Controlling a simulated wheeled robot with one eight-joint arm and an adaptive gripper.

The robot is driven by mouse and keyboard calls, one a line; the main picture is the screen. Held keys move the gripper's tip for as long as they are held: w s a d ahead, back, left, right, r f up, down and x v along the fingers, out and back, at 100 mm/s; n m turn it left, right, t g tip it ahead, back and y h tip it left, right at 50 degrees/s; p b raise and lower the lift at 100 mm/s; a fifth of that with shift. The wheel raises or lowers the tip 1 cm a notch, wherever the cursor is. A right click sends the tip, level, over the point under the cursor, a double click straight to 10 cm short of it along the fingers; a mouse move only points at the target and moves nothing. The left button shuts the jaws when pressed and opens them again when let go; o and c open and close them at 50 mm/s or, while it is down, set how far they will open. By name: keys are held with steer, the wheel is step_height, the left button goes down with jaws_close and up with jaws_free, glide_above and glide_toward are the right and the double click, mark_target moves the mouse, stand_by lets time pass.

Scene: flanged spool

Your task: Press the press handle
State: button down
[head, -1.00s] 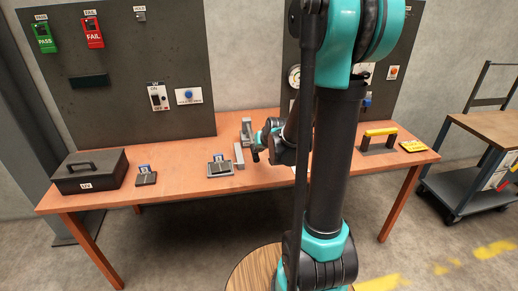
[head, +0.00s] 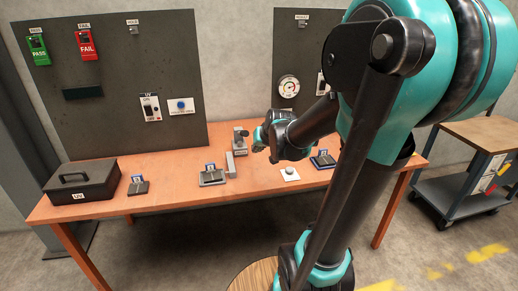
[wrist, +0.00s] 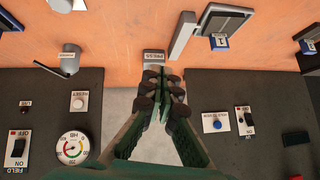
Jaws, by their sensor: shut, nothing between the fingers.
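The grey press (head: 240,139) stands near the back of the table, left of my gripper. Its PRESS label plate (wrist: 153,57) shows upside down in the wrist view, just beyond the fingertips. I cannot clearly pick out its handle; my fingers and the small size hide the detail. My gripper (head: 258,143) is beside the press, above the tabletop. In the wrist view my gripper (wrist: 163,75) has its fingers together with nothing between them. I cannot tell whether the fingertips touch the press.
A grey upright bar (head: 230,165) stands just in front of the press. A small grey fixture (head: 212,178) is left of it. A black UV box (head: 82,183) sits at the left end. Panels stand behind.

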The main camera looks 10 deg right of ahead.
steer(key=shift+s+v, duration=0.2)
steer(key=shift+v, duration=1.15)
steer(key=shift+f, duration=0.2)
